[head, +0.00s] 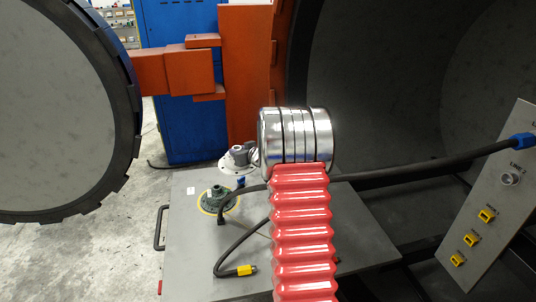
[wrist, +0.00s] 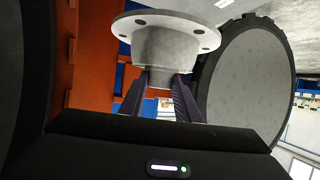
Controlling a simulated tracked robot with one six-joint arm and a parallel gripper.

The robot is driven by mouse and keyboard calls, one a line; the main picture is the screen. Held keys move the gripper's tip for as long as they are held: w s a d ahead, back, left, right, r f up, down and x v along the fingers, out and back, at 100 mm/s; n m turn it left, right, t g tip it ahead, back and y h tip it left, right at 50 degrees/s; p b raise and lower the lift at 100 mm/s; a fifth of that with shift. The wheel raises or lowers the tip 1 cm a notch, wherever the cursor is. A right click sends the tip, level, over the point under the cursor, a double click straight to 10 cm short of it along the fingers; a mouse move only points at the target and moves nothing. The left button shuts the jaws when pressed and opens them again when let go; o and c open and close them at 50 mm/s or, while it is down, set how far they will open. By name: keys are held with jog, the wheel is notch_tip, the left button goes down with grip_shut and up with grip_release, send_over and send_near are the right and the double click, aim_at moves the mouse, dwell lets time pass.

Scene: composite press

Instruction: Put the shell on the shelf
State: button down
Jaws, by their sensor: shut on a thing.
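The shell, a pale grey piece with a wide round flange and bolt holes (wrist: 165,32), is between the two dark fingers of my gripper (wrist: 160,82) in the wrist view. The fingers are shut on its narrow neck, and the flange is at the top of that view. In the head view the shell (head: 238,160) shows flange down near the far edge of a flat grey shelf (head: 190,255). My silver wrist hides most of my gripper there. I cannot tell whether the flange touches the shelf.
A green fitting on a yellow ring (head: 217,199) stands on the shelf. A black hose with a yellow end (head: 246,270) lies near it. A round press door (head: 55,110) is at left, the dark chamber (head: 390,80) behind, and a connector panel (head: 490,205) at right.

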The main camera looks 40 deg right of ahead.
jog(key=s+a+r+n+y, duration=0.1)
jog(key=a+r+n+y, duration=0.1)
jog(key=a, duration=1.1)
jog(key=s+a+r+n+y, duration=0.2)
jog(key=a+r, duration=0.2)
jog(key=a, duration=1)
jog(key=s+a+r+n+y, duration=0.1)
jog(key=a+r, duration=0.3)
jog(key=a, duration=1)
jog(key=shift+s+n+y, duration=0.4)
jog(key=shift+s+y, duration=0.2)
jog(key=shift+y, duration=0.3)
